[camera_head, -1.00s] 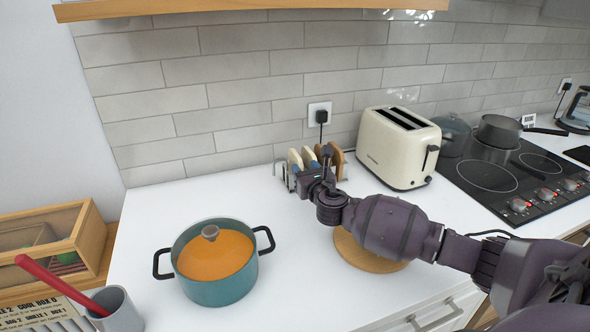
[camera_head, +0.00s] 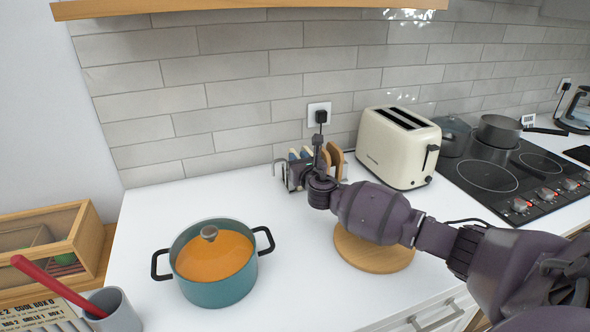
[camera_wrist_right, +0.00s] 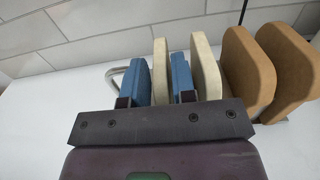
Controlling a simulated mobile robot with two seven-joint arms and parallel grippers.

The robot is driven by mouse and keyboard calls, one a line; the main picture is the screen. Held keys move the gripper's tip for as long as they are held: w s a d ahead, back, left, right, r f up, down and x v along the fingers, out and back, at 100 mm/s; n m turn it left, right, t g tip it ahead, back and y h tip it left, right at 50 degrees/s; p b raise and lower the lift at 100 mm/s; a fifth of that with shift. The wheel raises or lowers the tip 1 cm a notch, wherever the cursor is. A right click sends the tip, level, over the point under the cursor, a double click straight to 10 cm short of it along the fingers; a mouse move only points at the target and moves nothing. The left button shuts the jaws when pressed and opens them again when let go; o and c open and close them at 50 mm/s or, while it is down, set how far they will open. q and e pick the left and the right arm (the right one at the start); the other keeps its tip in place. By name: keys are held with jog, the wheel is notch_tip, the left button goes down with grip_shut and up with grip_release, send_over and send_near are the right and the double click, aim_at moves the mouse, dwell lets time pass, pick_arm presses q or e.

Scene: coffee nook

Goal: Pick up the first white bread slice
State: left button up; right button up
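A toast rack (camera_head: 281,176) stands on the counter by the wall. In the wrist view it holds a first white bread slice (camera_wrist_right: 160,72), a second white slice (camera_wrist_right: 206,68) and two brown slices, the nearer one (camera_wrist_right: 246,68) beside the second white slice. My right gripper (camera_wrist_right: 160,80) is down at the rack, its two blue-padded fingers on either side of the first white slice. Narrow gaps seem to show between the pads and the slice, so it looks open. In the head view my right gripper (camera_head: 306,157) hides much of the slices. My left gripper is not in view.
A cream toaster (camera_head: 396,150) stands right of the rack, a teal pot (camera_head: 218,288) with orange lid at front left. A round wooden board (camera_head: 372,258) lies under my right arm. A black hob (camera_head: 490,177) is farther right. A wall socket (camera_head: 318,112) is behind the rack.

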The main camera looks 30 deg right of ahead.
grip_shut()
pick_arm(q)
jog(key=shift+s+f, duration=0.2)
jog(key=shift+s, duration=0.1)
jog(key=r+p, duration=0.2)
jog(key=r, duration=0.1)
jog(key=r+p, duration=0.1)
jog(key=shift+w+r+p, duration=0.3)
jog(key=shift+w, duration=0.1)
pick_arm(e)
notch_tip(320, 180, up, 20)
jog(key=shift+r, duration=0.1)
